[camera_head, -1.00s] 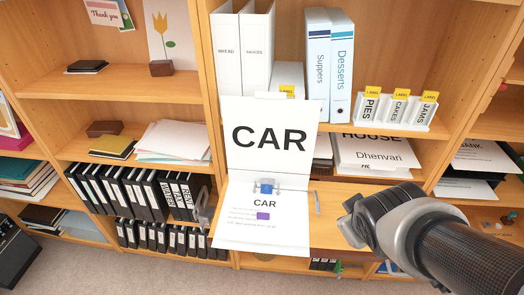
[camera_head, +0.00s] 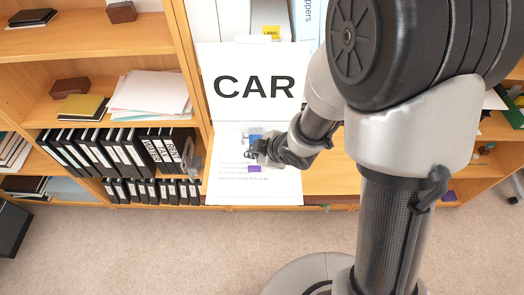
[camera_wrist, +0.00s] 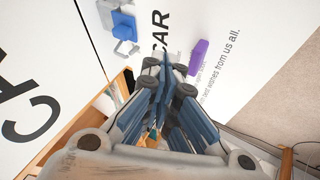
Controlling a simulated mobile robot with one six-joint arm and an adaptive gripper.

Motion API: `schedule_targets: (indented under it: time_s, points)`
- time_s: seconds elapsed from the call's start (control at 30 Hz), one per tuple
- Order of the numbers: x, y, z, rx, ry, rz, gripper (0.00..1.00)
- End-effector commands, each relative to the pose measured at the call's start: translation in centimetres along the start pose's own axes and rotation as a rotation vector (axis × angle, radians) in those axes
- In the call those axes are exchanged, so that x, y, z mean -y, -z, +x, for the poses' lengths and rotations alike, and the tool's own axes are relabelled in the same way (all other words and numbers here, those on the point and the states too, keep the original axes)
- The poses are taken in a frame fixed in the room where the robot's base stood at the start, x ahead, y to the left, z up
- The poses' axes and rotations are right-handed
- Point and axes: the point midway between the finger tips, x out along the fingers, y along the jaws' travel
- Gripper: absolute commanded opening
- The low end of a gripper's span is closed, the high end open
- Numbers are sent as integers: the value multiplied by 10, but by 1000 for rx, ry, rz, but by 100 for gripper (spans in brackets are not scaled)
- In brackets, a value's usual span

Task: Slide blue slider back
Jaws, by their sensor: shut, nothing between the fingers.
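The blue slider (camera_head: 255,137) sits in a grey metal clip at the fold of an open white document marked CAR (camera_head: 228,180). In the wrist view the blue slider (camera_wrist: 123,24) shows at the upper left, clear of the fingers. My gripper (camera_head: 254,152) is over the lower page, just in front of the slider. In the wrist view my gripper (camera_wrist: 168,72) is shut and empty, with its tips between the slider and a purple block (camera_wrist: 199,55). Whether the tips touch the page cannot be told.
The purple block (camera_head: 254,169) lies on the page just below my gripper. The document's upright CAR page (camera_head: 250,105) stands behind. Black binders (camera_head: 95,155) fill the shelf to the left, with a loose metal bracket (camera_head: 193,158) beside them. Open carpet (camera_head: 170,245) lies in front.

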Motion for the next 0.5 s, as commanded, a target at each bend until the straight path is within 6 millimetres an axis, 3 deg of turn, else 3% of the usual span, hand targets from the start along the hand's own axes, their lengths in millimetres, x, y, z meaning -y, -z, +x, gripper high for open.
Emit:
schedule_targets:
  time_s: [0.03, 0.13, 0.3, 0.5]
  points:
    - [2, -2, 16, 0, 2, 0, 0]
    - [2, -2, 35, 0, 2, -1, 0]
    - [-25, 0, 41, 0, -2, 1, 0]
    - [-35, 0, 47, 1, -1, 0, 0]
